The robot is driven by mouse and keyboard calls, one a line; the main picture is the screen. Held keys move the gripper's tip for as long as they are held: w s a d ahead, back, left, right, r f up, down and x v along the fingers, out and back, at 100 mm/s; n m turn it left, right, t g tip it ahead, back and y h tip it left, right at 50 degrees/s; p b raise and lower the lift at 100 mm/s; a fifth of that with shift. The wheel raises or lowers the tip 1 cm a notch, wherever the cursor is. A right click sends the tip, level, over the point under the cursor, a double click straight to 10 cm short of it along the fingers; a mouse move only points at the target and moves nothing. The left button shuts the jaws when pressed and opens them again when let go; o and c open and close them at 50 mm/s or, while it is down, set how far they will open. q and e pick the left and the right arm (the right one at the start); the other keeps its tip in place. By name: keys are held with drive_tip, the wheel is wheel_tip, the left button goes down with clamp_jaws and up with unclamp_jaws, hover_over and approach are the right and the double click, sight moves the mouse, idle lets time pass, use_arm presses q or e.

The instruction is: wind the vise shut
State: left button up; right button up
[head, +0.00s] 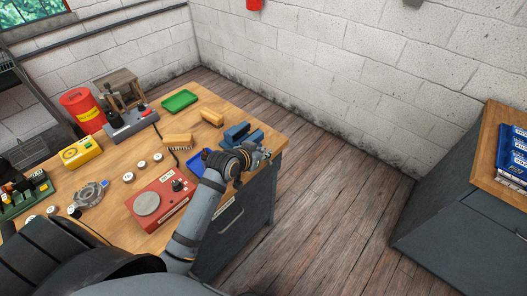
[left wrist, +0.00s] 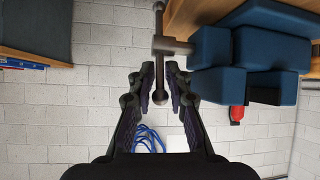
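The blue vise (head: 236,132) is at the right corner of the wooden workbench (head: 228,103). In the left wrist view its blue body (left wrist: 268,45) fills the upper right, and its grey screw (left wrist: 174,46) points left. A thin sliding handle bar (left wrist: 158,72) with a ball end crosses the screw. My left gripper (head: 252,158) is at the vise's front end. In the left wrist view my left gripper (left wrist: 160,78) is open, with its fingers on either side of the bar's lower part; I see no clear grip. My right gripper is not in view.
The bench holds a red tester (head: 160,203), a blue tray (head: 196,160), a green tray (head: 180,101), brushes and a yellow meter (head: 80,152). A grey cabinet (head: 455,220) stands at the right. The wooden floor between is clear.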

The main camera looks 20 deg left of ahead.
use_arm(q)
drive_tip(key=shift+o, duration=0.9)
drive_tip(key=v, duration=1.2)
